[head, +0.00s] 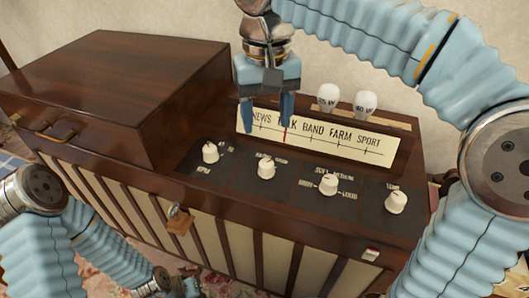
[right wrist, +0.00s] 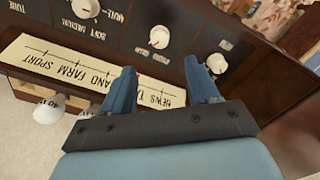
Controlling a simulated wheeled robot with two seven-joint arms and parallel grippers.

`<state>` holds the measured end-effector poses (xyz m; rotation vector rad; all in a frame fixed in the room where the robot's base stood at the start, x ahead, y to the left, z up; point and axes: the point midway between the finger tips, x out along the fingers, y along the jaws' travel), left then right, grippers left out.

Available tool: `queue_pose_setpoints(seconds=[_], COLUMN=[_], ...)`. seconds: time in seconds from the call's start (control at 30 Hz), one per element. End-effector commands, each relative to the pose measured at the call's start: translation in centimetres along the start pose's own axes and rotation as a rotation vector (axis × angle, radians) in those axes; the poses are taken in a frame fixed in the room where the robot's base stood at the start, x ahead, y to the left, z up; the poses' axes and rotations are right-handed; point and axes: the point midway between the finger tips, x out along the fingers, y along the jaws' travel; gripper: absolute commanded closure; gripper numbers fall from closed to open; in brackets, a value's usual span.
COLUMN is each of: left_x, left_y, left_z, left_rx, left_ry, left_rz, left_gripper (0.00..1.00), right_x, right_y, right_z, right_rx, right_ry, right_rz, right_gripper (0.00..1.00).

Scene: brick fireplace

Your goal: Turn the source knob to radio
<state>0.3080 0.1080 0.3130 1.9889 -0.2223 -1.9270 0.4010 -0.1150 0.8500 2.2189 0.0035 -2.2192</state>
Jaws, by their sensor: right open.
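The wooden radio cabinet (head: 150,185) has a dark control panel with a row of white knobs. The second knob from the left (head: 266,168) appears to be the source knob; its label is too small to read surely in the head view. In the right wrist view this knob (right wrist: 159,37) has small lettering beside it, seemingly "PHONO". My right gripper (head: 267,122) is open and empty, pointing down in front of the dial strip. It is behind and above the source knob, apart from it. In the right wrist view the spread fingers (right wrist: 160,65) have the knob beyond their gap.
The leftmost knob (head: 210,151) and the two right knobs (head: 328,184) (head: 396,202) flank it. A closed wooden lid box (head: 115,85) rises at left. My left arm is at bottom left.

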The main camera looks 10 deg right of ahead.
Motion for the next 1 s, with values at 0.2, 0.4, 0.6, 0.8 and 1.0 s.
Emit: queue_pose_setpoints(seconds=[0.2, 0.4, 0.6, 0.8, 1.0], left_x=[1.3, 1.7, 1.8, 1.8, 1.8], left_y=[-0.9, -1.3, -1.4, -1.4, -1.4], left_z=[-0.2, -0.4, -0.4, -0.4, -0.4], left_rx=[-0.006, -0.009, -0.010, -0.010, -0.010], left_ry=[0.007, 0.010, 0.012, 0.012, 0.012], left_rz=[-0.006, -0.009, -0.010, -0.010, -0.010], left_gripper=[1.00, 1.00, 1.00, 1.00, 1.00], right_x=[5.6, 8.9, 10.2, 10.2, 10.2], right_y=[0.0, 0.0, 0.0, 0.0, 0.0], right_z=[0.1, 0.0, 0.0, 0.0, 0.0], right_rx=[0.000, 0.000, 0.000, 0.000, 0.000], right_ry=[-0.003, -0.001, 0.000, 0.000, 0.000], right_rz=[0.001, 0.000, 0.000, -0.001, -0.001], right_gripper=[0.40, 0.40, 0.40, 0.40, 0.62])
